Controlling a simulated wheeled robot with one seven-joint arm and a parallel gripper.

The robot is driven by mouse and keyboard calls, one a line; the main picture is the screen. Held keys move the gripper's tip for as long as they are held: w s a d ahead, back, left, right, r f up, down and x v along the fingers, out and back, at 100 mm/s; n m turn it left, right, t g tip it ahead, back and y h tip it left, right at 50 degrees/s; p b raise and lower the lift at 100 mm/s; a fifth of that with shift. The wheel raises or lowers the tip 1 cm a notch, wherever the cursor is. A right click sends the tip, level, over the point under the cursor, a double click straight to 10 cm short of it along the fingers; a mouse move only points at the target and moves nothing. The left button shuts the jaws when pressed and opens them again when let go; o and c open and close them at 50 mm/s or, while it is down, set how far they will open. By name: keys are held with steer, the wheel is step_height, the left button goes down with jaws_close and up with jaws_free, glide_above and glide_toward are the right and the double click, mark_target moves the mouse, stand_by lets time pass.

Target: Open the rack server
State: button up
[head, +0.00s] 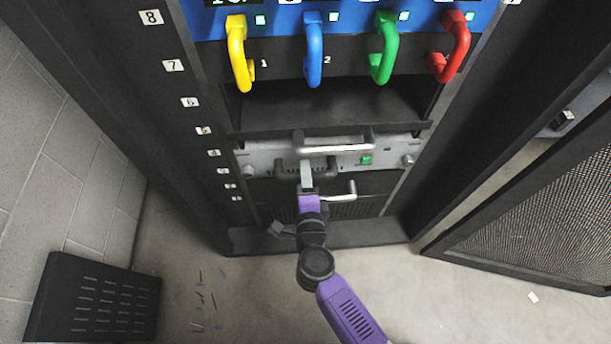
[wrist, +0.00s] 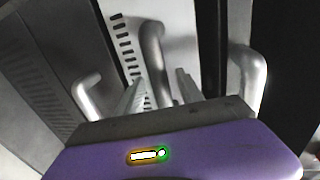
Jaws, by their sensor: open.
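Low in the black rack, a grey-faced unit (head: 270,156) carries a silver bar handle (head: 335,147) and a small green light. Just below it is a dark grey handle (head: 290,166) on a slotted front; which unit is the rack server I cannot tell for sure. My gripper (head: 306,172) is open in front of this dark handle. In the wrist view the dark handle (wrist: 152,45) shows between and beyond the two fingers (wrist: 160,82); whether they touch it I cannot tell. My gripper partly hides the lower fronts.
Another silver handle (head: 340,191) sits just below. Yellow (head: 238,55), blue (head: 313,50), green (head: 385,50) and red (head: 456,50) handles hang above an open black bay. A mesh door (head: 540,215) stands open at right. A black slotted box (head: 95,300) is on the floor at left.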

steer(key=shift+w, duration=0.25)
steer(key=shift+c, duration=0.2)
jaws_close()
stand_by(1.1)
